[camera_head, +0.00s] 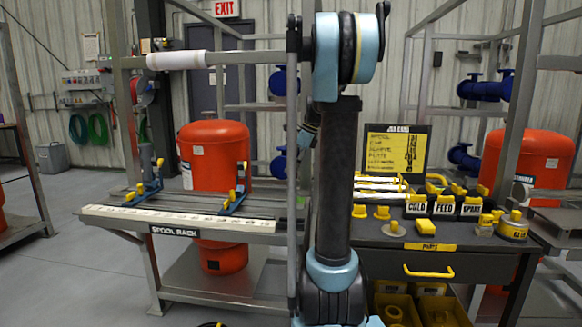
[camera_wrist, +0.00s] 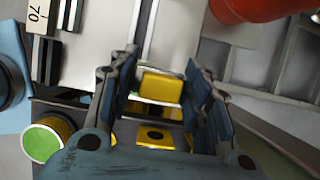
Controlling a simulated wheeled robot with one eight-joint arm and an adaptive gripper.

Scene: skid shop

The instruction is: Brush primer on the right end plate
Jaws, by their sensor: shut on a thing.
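My gripper (camera_wrist: 163,92) shows in the wrist view with its two dark blue fingers on either side of a yellow block (camera_wrist: 160,87). It is shut on this block. I cannot tell whether the block is the brush's handle; no bristles show. In the head view my arm rises in the middle, and the gripper is largely hidden behind it. A round pot with a green face and yellow rim (camera_wrist: 42,140) is at the lower left of the wrist view; I cannot tell what it contains. I cannot pick out the right end plate with certainty.
The spool rack (camera_head: 168,230) stands left, with two blue supports (camera_head: 145,185) (camera_head: 237,190) on it. The parts bench (camera_head: 380,236) stands right, with yellow parts and a job card (camera_head: 395,149). A grey upright stands close beside my arm. Open floor (camera_head: 60,260) lies far left.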

